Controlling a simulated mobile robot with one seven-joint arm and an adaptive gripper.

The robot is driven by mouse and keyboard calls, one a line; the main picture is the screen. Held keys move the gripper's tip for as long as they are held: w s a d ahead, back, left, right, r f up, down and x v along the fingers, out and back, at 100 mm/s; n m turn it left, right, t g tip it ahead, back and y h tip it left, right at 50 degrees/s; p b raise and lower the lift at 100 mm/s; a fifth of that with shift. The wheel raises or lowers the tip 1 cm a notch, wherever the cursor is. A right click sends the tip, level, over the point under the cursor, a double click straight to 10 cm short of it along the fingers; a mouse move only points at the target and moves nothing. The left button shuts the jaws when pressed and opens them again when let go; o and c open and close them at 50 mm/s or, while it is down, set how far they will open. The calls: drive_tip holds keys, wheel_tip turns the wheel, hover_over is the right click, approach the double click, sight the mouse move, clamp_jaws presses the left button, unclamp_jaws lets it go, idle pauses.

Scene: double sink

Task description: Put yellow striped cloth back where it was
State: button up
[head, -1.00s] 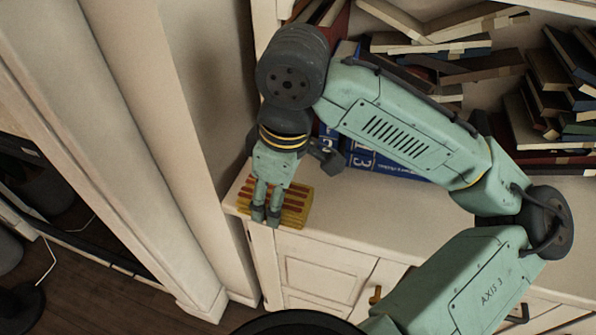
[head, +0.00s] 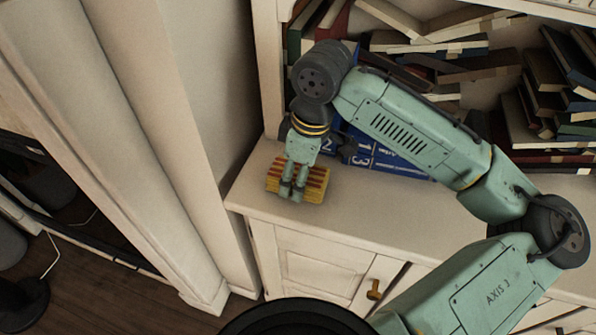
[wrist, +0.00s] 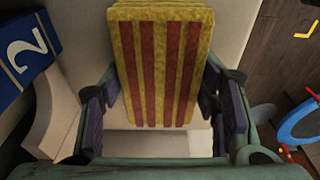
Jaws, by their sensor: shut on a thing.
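The yellow cloth with red-brown stripes (head: 317,185) is a folded block at the left part of the white cabinet top. My gripper (head: 292,192) points down over it, with its fingers on the cloth. In the wrist view the cloth (wrist: 160,65) sits between the two fingers, one pressed at each side, so the gripper is shut on it. The cloth's stripes run away from the gripper there. I cannot tell whether its underside touches the cabinet top or hangs just above it.
The white cabinet top (head: 400,205) is clear to the right of the cloth. A blue box with white numbers (head: 385,162) stands behind my arm. Many loose books (head: 470,65) fill the shelf at the back. A wall (head: 150,130) rises close on the left.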

drive_tip(key=shift+f, duration=0.1)
drive_tip(key=o, duration=1.1)
wheel_tip(320, 180, up, 12)
drive_tip(key=d+b, duration=0.1)
drive_tip(key=shift+s+d, duration=0.3)
drive_tip(key=shift+d, duration=0.05)
drive_tip(key=shift+s, duration=0.1)
